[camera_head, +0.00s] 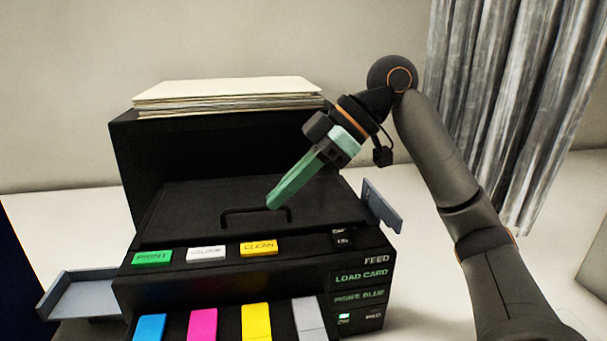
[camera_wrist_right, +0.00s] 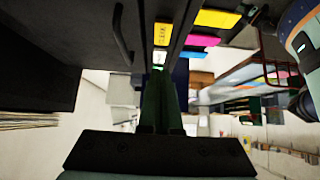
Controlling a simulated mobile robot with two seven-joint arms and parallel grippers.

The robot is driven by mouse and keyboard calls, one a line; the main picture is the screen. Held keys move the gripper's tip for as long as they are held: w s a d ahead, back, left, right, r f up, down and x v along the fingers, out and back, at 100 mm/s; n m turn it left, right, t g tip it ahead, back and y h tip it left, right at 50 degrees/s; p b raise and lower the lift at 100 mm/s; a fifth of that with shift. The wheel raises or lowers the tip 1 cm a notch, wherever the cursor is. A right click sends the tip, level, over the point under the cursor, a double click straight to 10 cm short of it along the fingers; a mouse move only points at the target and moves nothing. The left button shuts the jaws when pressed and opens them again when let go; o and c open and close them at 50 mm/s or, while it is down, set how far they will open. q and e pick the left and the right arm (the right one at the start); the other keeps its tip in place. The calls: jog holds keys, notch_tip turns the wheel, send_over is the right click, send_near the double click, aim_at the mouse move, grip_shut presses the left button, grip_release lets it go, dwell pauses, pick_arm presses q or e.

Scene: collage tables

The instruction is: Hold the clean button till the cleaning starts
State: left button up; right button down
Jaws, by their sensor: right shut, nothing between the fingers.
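The yellow button marked CLEAN (camera_head: 258,247) is on the front ledge of a black printer (camera_head: 200,145). The button also shows near the top of the right wrist view (camera_wrist_right: 162,34). My right gripper (camera_head: 277,202) has green fingers, shut together and empty. They point down and left, with the tips over the printer's lid near its black handle (camera_head: 240,214). In the head view the tips are above the CLEAN button and look apart from it. My left gripper is not in view.
A green PRINT button (camera_head: 152,258) and a white button (camera_head: 206,254) sit left of CLEAN. Paper (camera_head: 227,90) lies on top of the printer. A grey tray (camera_head: 85,292) juts out left, and a grey flap (camera_head: 382,205) stands at the right.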

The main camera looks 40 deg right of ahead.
aim_at(251, 248)
jog(key=f, duration=0.1)
jog(key=a+f, duration=0.1)
jog(key=f, duration=0.1)
jog(key=w+a+f, duration=0.1)
jog(key=f, duration=0.1)
jog(key=shift+w+b, duration=0.1)
jog(key=shift+b, duration=0.3)
jog(key=shift+f, duration=0.6)
